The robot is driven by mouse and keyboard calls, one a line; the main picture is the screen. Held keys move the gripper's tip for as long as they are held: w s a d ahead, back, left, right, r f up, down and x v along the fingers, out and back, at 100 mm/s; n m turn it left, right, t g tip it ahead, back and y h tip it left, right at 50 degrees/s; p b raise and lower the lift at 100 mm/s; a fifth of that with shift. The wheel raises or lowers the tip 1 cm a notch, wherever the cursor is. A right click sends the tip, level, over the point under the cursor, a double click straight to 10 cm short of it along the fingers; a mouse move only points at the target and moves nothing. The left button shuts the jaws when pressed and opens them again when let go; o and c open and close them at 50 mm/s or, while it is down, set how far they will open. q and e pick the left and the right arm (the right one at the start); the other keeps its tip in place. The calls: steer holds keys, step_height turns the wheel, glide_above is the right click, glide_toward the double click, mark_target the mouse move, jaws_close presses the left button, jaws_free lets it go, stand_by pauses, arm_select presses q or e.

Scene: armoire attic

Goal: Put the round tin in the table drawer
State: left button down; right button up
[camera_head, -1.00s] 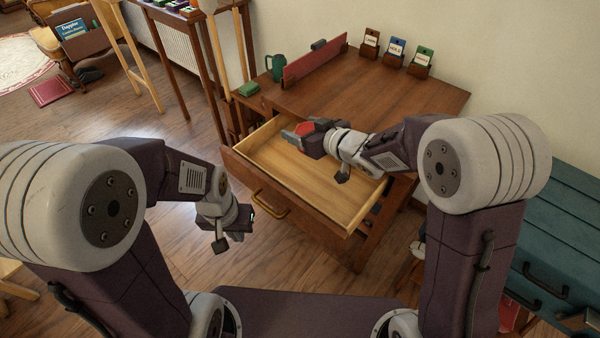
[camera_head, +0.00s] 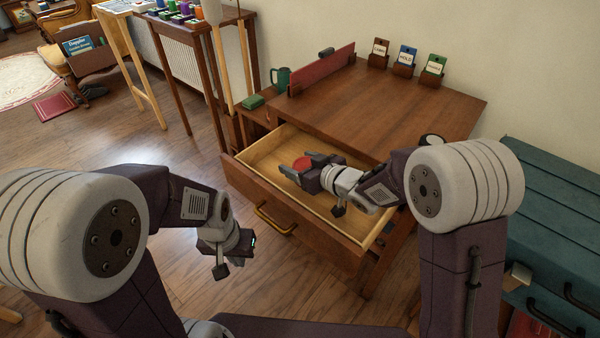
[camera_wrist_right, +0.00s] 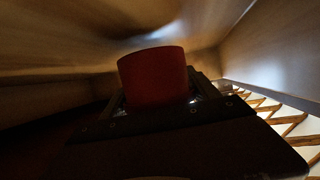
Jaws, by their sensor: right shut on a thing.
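The round tin (camera_head: 303,162) is red and sits between the fingers of my right gripper (camera_head: 300,164). In the right wrist view the tin (camera_wrist_right: 154,77) fills the middle, held between the fingers. The right gripper is shut on it, inside the outline of the open table drawer (camera_head: 262,158). The drawer has a light wood interior and a brass handle. Whether the tin touches the drawer floor cannot be told.
A teal chest (camera_head: 560,220) stands at the right. The tabletop's middle is clear.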

step_height(320, 180, down, 2)
steer(key=shift+r, duration=0.2)
steer(key=shift+f, duration=0.2)
steer(key=o, duration=1.4)
arm_select(q)
steer(key=shift+f, duration=0.6)
arm_select(e)
steer(key=shift+r, duration=0.25)
steer(key=p+v, duration=0.3)
steer(key=v, duration=0.4)
steer(key=shift+r, duration=0.1)
arm_select(q)
step_height(320, 180, up, 3)
steer(key=shift+r, duration=0.1)
arm_select(e)
steer(key=shift+s+d, duration=0.15)
